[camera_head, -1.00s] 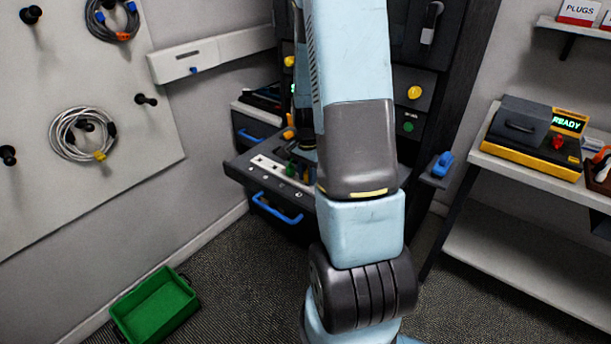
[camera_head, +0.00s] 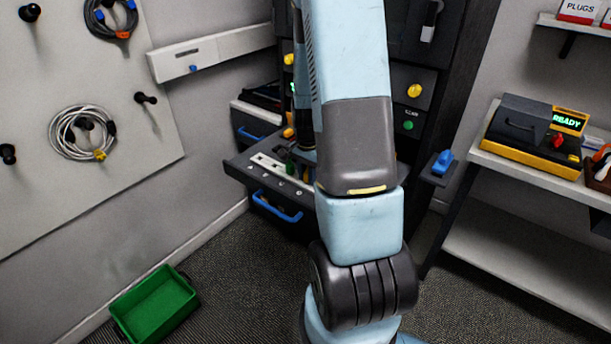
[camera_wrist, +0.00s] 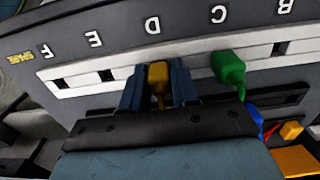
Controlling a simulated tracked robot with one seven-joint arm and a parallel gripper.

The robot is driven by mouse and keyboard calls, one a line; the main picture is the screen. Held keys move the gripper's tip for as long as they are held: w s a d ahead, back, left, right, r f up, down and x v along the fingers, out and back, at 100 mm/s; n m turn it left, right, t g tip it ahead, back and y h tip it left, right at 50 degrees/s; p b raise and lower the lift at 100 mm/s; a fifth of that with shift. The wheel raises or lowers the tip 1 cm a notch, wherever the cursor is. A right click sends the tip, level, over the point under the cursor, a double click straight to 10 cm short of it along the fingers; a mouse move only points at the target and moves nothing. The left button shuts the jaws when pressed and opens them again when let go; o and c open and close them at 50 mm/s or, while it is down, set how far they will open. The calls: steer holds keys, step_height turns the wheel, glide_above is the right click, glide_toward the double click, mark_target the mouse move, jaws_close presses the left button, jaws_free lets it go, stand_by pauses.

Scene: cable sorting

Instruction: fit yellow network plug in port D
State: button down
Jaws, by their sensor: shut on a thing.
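In the wrist view, my gripper (camera_wrist: 160,85) is shut on the yellow network plug (camera_wrist: 158,76), with one blue finger on each side of it. The plug lies at the white port strip (camera_wrist: 84,80), in line with the letter D (camera_wrist: 152,25). The port behind it is hidden, so I cannot tell how deep the plug sits. A green plug (camera_wrist: 228,70) sits at port C to the right. Ports E (camera_wrist: 106,75) and F (camera_wrist: 60,84) look empty.
Port B (camera_wrist: 280,47) looks empty. Blue and orange pieces (camera_wrist: 291,130) lie close to the gripper's right. In the head view, the dark bench (camera_head: 240,165) holds the strip. A green bin (camera_head: 156,305) stands on the floor and a yellow tester (camera_head: 530,135) on the right shelf.

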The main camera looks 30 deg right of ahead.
stand_by(0.3)
steer(key=c, duration=0.8)
jaws_free()
steer(key=shift+o, duration=0.3)
steer(key=o, duration=0.5)
steer(key=shift+w, duration=0.1)
steer(key=shift+c, duration=0.2)
steer(key=shift+r, duration=0.15)
steer(key=shift+r, duration=3.35)
